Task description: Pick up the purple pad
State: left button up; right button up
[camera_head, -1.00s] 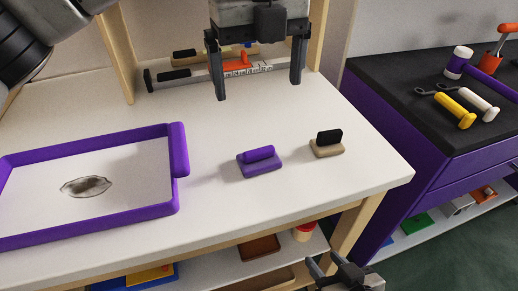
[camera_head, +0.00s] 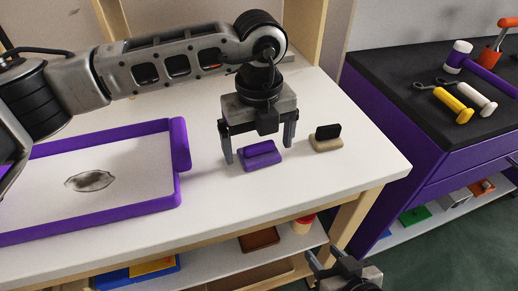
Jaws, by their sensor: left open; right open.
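The purple pad (camera_head: 261,156) lies on the white table top, a flat block with a raised grip on top. My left gripper (camera_head: 258,152) is over it, pointing down and open. One finger shows at the pad's left and the other at its right; I cannot tell whether they touch it. The back of the pad's grip is close below the gripper body. My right gripper (camera_head: 326,258) is open and empty, low at the bottom edge, in front of the table.
A beige pad with a black grip (camera_head: 327,139) sits just right of the purple pad. A purple-framed tray (camera_head: 95,220) with a dark smudge lies to the left. A black-topped purple cabinet (camera_head: 420,120) with tools stands at the right.

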pick_arm(q)
jog(key=shift+f, duration=0.45)
jog(key=c, duration=1.1)
jog(key=shift+o, duration=0.2)
jog(key=shift+r, duration=0.1)
